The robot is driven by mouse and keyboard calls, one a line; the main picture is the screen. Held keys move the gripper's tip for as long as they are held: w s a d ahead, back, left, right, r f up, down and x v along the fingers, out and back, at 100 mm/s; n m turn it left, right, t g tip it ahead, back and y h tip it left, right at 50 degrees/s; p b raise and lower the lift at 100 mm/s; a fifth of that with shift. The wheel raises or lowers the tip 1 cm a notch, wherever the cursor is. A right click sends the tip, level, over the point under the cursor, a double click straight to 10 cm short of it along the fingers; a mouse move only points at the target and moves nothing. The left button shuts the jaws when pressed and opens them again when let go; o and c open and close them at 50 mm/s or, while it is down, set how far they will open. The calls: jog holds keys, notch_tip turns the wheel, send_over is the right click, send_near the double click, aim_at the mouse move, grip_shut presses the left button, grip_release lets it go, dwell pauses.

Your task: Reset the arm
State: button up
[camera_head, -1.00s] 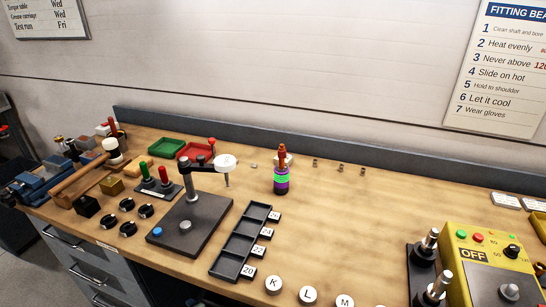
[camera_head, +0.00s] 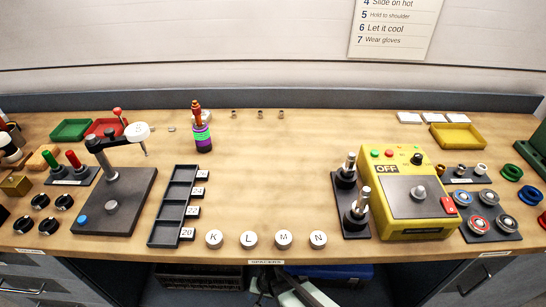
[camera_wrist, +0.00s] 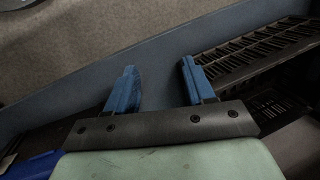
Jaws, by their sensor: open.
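My gripper (camera_wrist: 160,88) shows in the wrist view with two blue fingers spread apart and nothing between them. It faces a blue-grey panel and a dark slatted crate (camera_wrist: 255,55). In the head view, a part of my arm (camera_head: 298,290) shows low at the bottom centre, below the front edge of the workbench (camera_head: 290,190). My fingers cannot be made out in that view.
Under the bench are a dark crate (camera_head: 200,277) and a blue box (camera_head: 335,272). On top stand a dial stand (camera_head: 110,205), a slotted tray (camera_head: 165,225), lettered round pieces (camera_head: 249,239), a striped bottle (camera_head: 202,138) and a yellow heater (camera_head: 405,200). The bench's middle is clear.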

jog(key=s+d+r+g+h, duration=0.1)
jog(key=s+d+g, duration=0.2)
jog(key=s+d, duration=0.5)
jog(key=s+d+r+n+g+h, duration=0.1)
jog(key=s+d+r+g, duration=0.1)
jog(key=s+d, duration=0.6)
jog(key=d+g, duration=0.1)
jog(key=d, duration=0.5)
jog(key=shift+d+h, duration=0.25)
jog(key=shift+h, duration=0.15)
